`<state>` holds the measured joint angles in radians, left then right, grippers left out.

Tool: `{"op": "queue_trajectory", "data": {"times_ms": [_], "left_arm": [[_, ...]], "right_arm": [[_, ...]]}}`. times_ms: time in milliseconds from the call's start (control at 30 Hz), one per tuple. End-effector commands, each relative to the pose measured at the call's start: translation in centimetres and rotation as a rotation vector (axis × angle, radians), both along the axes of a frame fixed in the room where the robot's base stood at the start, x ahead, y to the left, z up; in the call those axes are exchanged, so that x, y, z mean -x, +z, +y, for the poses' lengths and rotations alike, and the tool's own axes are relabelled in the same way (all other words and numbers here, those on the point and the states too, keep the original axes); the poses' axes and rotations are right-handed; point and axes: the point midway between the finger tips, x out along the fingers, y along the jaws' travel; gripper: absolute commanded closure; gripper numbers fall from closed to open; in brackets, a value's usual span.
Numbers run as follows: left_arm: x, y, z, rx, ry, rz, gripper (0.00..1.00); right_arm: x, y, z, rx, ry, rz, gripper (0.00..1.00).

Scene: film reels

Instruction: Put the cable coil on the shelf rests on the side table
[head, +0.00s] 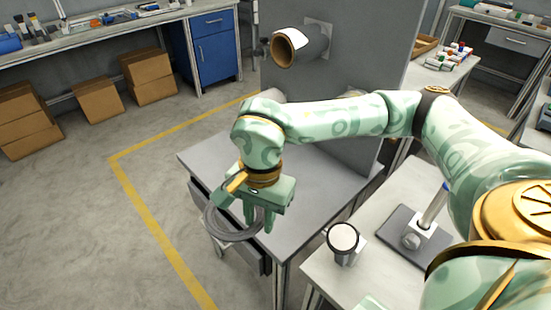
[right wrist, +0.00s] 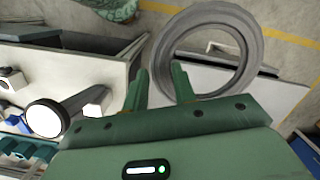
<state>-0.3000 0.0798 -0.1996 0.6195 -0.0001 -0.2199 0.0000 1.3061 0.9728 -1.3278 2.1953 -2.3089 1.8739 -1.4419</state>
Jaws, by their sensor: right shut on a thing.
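My right gripper (head: 258,217) is shut on the grey cable coil (head: 209,222), above the near left edge of a grey-topped table (head: 315,205). In the right wrist view the coil (right wrist: 249,50) is a thick ring. Its rim passes between the fingers (right wrist: 160,86), one finger inside the ring. A lighter table (head: 325,275) stands near right, holding a dark base plate (head: 392,240) with a white post (head: 434,208). I cannot tell which parts are the shelf rests. My left gripper is not in view.
A cylinder with a pale round top (head: 343,238) stands on the lighter table. A tall grey panel (head: 355,70) rises behind my right arm, with a roll (head: 295,47) sticking out from it. Cardboard boxes (head: 98,100) and a blue cabinet (head: 212,50) stand at the back left.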

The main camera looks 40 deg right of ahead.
Motion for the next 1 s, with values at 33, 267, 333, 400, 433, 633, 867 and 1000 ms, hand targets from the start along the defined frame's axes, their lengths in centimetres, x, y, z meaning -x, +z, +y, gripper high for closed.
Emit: {"op": "queue_trajectory", "data": {"times_ms": [33,267,333,400,433,633,867,1000], "left_arm": [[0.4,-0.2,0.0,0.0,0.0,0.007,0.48],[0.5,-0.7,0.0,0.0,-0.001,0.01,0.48],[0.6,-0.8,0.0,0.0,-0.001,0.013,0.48],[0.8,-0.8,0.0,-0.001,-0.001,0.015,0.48],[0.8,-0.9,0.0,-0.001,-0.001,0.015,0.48],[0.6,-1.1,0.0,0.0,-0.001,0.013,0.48],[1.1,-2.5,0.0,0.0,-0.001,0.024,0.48],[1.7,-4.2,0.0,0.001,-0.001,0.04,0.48]], "right_arm": [[-0.2,-0.6,-0.1,0.0,-0.173,0.004,0.96],[-1.8,-2.4,-0.3,0.004,-1.083,0.003,0.96],[-2.2,-2.9,-0.4,0.004,-1.338,0.002,0.96],[-2.6,-3.4,-0.5,0.006,-1.566,0.002,0.96],[-2.7,-3.5,-0.6,0.006,-1.653,0.001,0.96],[-3.3,-4.2,-0.9,0.006,-2.036,0.001,0.96],[-6.6,-6.3,-2.0,0.012,-2.124,0.003,0.96],[-10.6,-8.5,-3.2,0.014,-2.122,0.006,0.96]]}}
